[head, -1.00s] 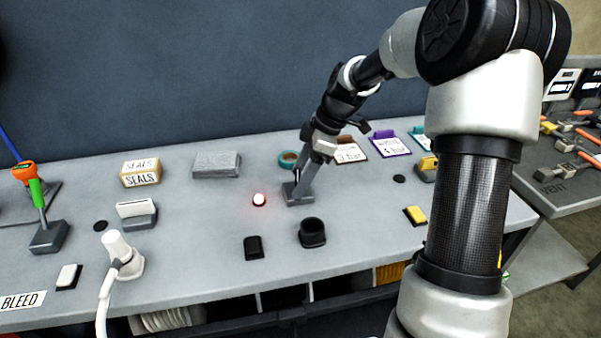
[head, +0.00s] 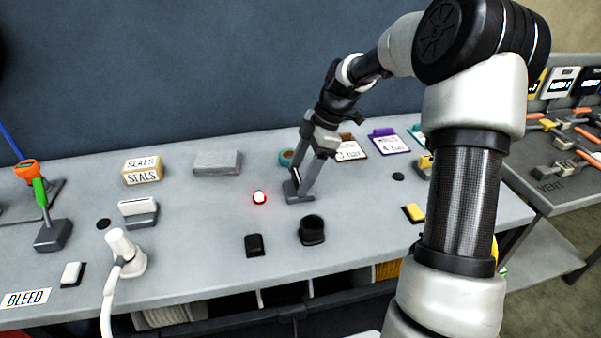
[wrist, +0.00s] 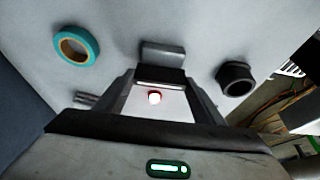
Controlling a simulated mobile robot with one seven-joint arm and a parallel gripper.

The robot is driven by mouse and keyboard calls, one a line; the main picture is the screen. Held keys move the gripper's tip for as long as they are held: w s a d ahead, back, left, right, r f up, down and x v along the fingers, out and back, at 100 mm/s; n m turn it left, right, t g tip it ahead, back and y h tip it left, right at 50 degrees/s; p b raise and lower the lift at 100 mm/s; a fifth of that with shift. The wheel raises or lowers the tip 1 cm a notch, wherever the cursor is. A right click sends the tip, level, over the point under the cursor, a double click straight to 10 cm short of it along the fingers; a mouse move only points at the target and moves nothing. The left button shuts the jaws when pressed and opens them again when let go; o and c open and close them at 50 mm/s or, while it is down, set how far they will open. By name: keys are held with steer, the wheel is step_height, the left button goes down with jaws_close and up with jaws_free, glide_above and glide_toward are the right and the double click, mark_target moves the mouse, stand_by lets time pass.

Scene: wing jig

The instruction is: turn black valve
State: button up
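My gripper (head: 300,180) reaches down to a small grey base (head: 299,197) near the middle of the grey bench. In the wrist view the two fingers (wrist: 160,80) stand apart. A dark bar with a pale edge (wrist: 160,85) lies between their tips, in front of a grey block (wrist: 163,50). I take this bar and base to be the black valve; the fingers hide most of it in the head view. I cannot tell whether the fingers touch the bar.
A red lamp (head: 260,197) is left of the gripper. A black round socket (head: 312,231) and a black switch (head: 254,245) are in front. A teal tape roll (wrist: 76,45) lies behind. A white plug (head: 124,252) with cable and an orange-green lever (head: 38,190) are at left.

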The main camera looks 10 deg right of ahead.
steer(key=o, duration=0.4)
steer(key=shift+o, duration=0.2)
steer(key=p+v, duration=0.2)
steer(key=v, duration=1.5)
steer(key=shift+d+r, duration=0.15)
steer(key=shift+d, duration=0.05)
steer(key=shift+a, duration=0.1)
